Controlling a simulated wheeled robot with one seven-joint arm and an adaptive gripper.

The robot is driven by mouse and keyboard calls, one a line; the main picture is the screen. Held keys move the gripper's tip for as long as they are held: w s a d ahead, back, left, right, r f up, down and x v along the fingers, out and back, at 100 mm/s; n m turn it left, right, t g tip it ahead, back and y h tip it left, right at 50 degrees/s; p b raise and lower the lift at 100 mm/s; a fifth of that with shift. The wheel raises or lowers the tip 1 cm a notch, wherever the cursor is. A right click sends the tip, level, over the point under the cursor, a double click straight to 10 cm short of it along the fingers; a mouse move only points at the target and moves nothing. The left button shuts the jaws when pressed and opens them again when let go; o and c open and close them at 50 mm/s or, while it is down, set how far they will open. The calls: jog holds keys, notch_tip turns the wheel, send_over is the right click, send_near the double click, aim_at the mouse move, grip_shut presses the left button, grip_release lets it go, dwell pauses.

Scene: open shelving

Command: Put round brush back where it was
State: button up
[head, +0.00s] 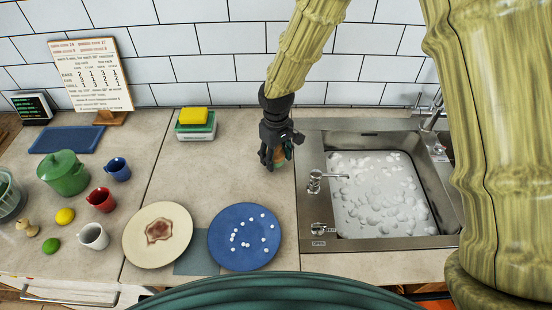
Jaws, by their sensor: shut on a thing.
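My gripper (273,161) points down over the counter just left of the sink. It is shut on the round brush (280,158), which shows only as a small brown and greenish patch between the dark fingers. Most of the brush is hidden by the fingers. I cannot tell whether it touches the counter.
The sink (318,205) with suds is right of my gripper. A yellow sponge (194,115) sits on a green-and-white block to the left. A stained cream plate (137,248) and a blue plate (223,250) are in front. Counter between sponge and gripper is clear.

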jog(key=shift+f+p, duration=0.3)
jog(key=shift+f, duration=0.9)
jog(key=shift+f, duration=0.1)
jog(key=o, duration=1.1)
jog(key=shift+o, duration=0.2)
jog(key=shift+r+b, duration=1.2)
jog(key=shift+r, duration=4.95)
